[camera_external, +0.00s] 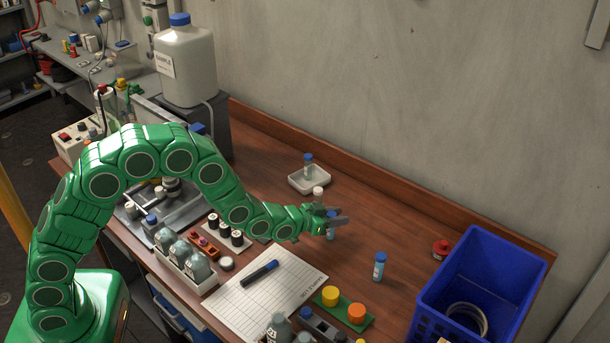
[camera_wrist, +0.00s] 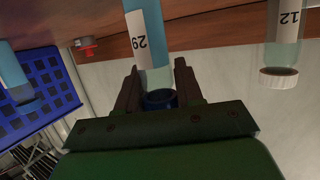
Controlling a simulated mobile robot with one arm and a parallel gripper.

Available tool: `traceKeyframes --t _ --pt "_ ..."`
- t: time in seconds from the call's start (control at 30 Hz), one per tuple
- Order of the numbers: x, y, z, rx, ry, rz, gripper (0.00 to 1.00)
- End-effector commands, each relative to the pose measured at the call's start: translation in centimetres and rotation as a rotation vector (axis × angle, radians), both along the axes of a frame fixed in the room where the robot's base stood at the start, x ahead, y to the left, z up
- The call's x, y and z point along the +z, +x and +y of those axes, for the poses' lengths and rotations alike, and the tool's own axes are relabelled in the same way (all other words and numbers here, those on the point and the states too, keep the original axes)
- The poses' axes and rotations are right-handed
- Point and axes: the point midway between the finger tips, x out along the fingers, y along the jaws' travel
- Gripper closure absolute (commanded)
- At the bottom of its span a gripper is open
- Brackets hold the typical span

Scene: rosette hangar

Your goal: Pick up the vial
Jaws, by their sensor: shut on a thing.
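My gripper (camera_external: 335,221) is low over the brown workbench, shut on a vial (camera_external: 331,232). In the wrist view, where things appear upside down, this vial (camera_wrist: 147,35) has a blue cap and a white number label; its cap end sits between the two fingers (camera_wrist: 160,92). Whether its base touches the bench is unclear. A second blue-capped vial (camera_external: 379,267) stands on the bench to the right and shows at left in the wrist view (camera_wrist: 12,75). A white-capped vial (camera_external: 318,193) stands just behind my gripper; its label reads 12 in the wrist view (camera_wrist: 290,35).
A white tray (camera_external: 298,184) with another blue-capped vial is behind. A blue crate (camera_external: 500,262) stands at right, near a red-topped item (camera_external: 441,250). A paper sheet (camera_external: 240,305) with a marker and a green block (camera_external: 345,316) lie in front.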

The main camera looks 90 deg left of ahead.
Motion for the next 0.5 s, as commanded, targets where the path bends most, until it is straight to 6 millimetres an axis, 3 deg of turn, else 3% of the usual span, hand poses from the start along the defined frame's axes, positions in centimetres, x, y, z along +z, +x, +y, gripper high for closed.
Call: traceKeyframes --t 0.27,0.5 --pt "0.5 0.0 0.0 0.0 0.0 0.001 0.94" --pt "3.6 0.0 0.0 0.0 0.002 -0.004 0.94"
